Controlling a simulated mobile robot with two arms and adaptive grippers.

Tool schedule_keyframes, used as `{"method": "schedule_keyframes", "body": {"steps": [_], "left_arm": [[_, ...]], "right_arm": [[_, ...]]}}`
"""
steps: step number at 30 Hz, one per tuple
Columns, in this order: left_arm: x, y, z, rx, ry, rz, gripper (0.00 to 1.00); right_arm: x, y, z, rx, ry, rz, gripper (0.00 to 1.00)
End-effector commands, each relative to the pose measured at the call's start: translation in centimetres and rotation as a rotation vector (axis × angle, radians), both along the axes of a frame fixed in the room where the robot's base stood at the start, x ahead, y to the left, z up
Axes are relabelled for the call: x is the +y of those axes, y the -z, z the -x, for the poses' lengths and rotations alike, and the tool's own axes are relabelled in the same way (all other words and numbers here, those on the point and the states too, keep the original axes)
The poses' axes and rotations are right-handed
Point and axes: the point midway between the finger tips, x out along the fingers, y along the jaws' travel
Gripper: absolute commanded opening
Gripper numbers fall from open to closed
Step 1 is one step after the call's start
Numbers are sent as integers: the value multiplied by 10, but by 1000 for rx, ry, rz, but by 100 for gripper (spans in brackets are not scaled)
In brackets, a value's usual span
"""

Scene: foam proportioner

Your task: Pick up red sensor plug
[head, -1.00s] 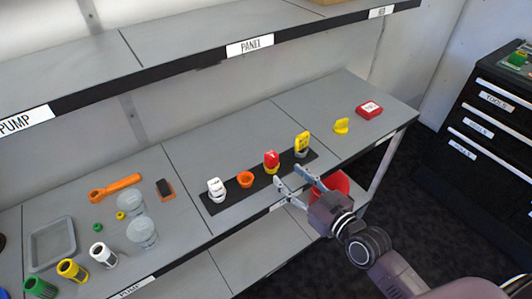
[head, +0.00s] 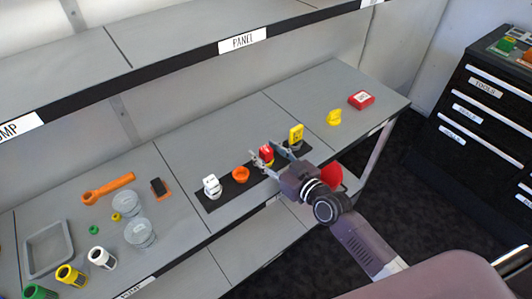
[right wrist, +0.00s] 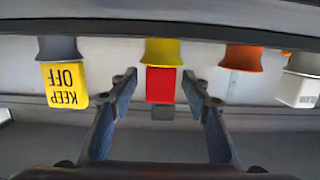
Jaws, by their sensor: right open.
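The red sensor plug (head: 266,149) stands in the row on the black strip, partly hidden by my right gripper in the head view. In the right wrist view the picture is upside down, and the red plug (right wrist: 160,86) sits in a yellow socket (right wrist: 162,52). My right gripper (head: 268,155) is open, with its fingers pointing at the plug. In the right wrist view its fingertips (right wrist: 160,80) appear on either side of the plug, with gaps on both sides. My left gripper is not in view.
A yellow KEEP OFF plug (head: 296,135) stands close to the right of the red one. An orange socket (head: 241,174) and a white plug (head: 212,186) are to the left. A yellow part (head: 334,117) and a red box (head: 361,100) lie farther right. A shelf (head: 190,56) overhangs behind.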

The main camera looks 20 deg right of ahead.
Motion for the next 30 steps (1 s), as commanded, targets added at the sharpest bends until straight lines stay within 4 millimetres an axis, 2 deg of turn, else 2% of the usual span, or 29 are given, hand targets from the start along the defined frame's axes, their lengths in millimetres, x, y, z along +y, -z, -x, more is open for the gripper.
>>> {"method": "schedule_keyframes", "body": {"steps": [5, 17, 25, 30], "left_arm": [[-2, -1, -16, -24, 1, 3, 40], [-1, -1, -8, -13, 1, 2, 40], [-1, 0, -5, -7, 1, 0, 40], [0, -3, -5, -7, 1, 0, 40]], "right_arm": [[0, 0, 0, 0, 0, 0, 44], [0, 0, 0, 0, 0, 0, 0], [0, -1, 0, -1, 0, 0, 0], [1, -12, 0, -4, -1, -2, 0]]}}
